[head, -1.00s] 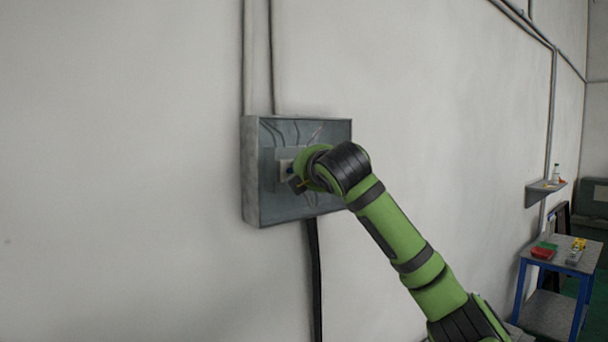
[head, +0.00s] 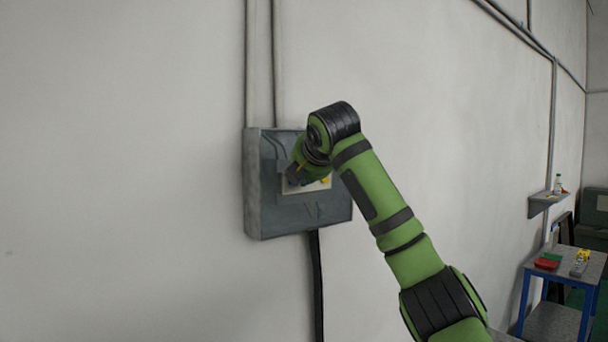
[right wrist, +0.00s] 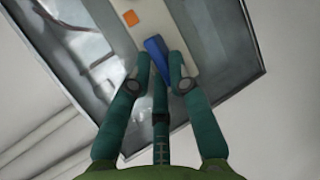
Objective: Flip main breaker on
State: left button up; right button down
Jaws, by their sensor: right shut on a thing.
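A grey breaker box (head: 265,215) is fixed to the wall, with a pale panel (head: 318,186) inside it. In the head view the gripper and wrist mostly hide the lever. My left gripper is out of view.
Conduits (head: 278,65) run up the wall above the box, and a dark cable (head: 317,285) hangs below it. At the right are a small wall shelf (head: 541,203) and a blue-legged table (head: 540,268) with a red tray. The wall left of the box is clear.

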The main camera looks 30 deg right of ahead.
jog(key=c, duration=1.1)
grip_release()
jog(key=shift+s, duration=0.1)
jog(key=shift+c, duration=0.2)
jog(key=shift+f, duration=0.1)
